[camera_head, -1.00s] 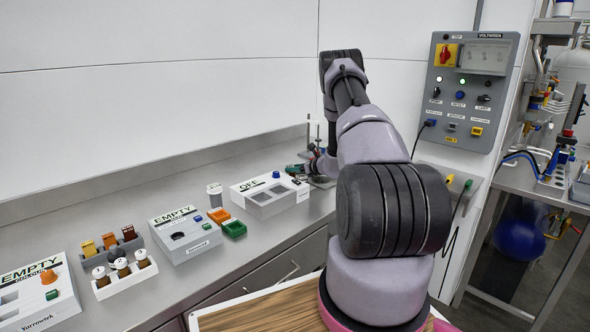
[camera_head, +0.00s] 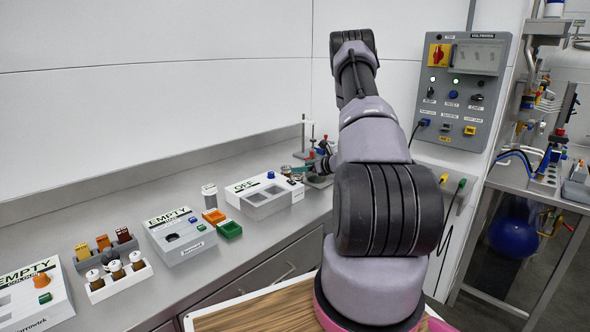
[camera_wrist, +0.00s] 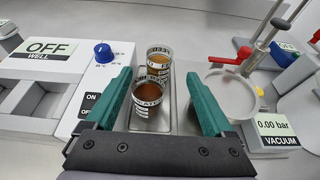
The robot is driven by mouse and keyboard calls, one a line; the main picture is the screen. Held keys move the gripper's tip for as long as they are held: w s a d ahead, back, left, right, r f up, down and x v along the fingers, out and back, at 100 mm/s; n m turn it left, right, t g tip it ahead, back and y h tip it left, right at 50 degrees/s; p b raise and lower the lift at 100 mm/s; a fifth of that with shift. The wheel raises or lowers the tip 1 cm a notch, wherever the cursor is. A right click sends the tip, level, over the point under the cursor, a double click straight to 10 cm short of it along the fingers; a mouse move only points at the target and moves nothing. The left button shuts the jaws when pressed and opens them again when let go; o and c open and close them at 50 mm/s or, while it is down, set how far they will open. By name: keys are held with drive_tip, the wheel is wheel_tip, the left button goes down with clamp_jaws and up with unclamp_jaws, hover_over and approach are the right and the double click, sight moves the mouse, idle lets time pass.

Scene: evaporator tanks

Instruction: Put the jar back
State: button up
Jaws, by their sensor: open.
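Two glass jars with brown contents and printed bands stand one behind the other in the wrist view, a nearer jar (camera_wrist: 152,104) and a farther jar (camera_wrist: 158,58). They stand on a metal tray (camera_wrist: 180,118). My gripper (camera_wrist: 159,76) is open, its green fingers on either side of the nearer jar, with gaps visible at both sides. I cannot tell how high the fingers are relative to the jar. In the head view my gripper (camera_head: 299,170) is small and partly hidden by the arm, beside the box marked OFF (camera_head: 265,197).
The OFF box also shows in the wrist view (camera_wrist: 85,62), left of the fingers. A vacuum unit (camera_wrist: 272,132) with a round plate (camera_wrist: 232,92), rod and red clamp stands close right. Bins (camera_head: 229,230), a lidded jar (camera_head: 209,195) and vial racks (camera_head: 120,282) line the bench leftward.

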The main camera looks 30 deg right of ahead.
drive_tip(key=s+a+r+n+g+y, duration=0.1)
drive_tip(key=s+a+r+n+g, duration=0.1)
drive_tip(key=s+a+r+n, duration=0.45)
drive_tip(key=s+a+r+n+g+y, duration=0.2)
drive_tip(key=s+a+r+n, duration=0.1)
drive_tip(key=a+r, duration=0.65)
drive_tip(key=s+a+r+n+g+y, duration=0.1)
drive_tip(key=s+a+r+n+g, duration=0.35)
drive_tip(key=r, duration=0.65)
drive_tip(key=s+a+r+n+h, duration=0.1)
drive_tip(key=s+r+n+h, duration=0.1)
drive_tip(key=s, duration=0.7)
drive_tip(key=s+a+r+n+t+h, duration=0.1)
drive_tip(key=s+a+r+n+h, duration=0.1)
drive_tip(key=s+r+n, duration=0.2)
drive_tip(key=s+a+r+n+t+h, duration=0.1)
drive_tip(key=s+a+r+n+h, duration=0.1)
drive_tip(key=s+n, duration=0.6)
drive_tip(key=shift+s+a+r+h, duration=0.2)
drive_tip(key=shift+s+r+h, duration=0.35)
drive_tip(key=shift+s, duration=2.4)
drive_tip(key=shift+r+t, duration=0.1)
drive_tip(key=shift+t, duration=0.15)
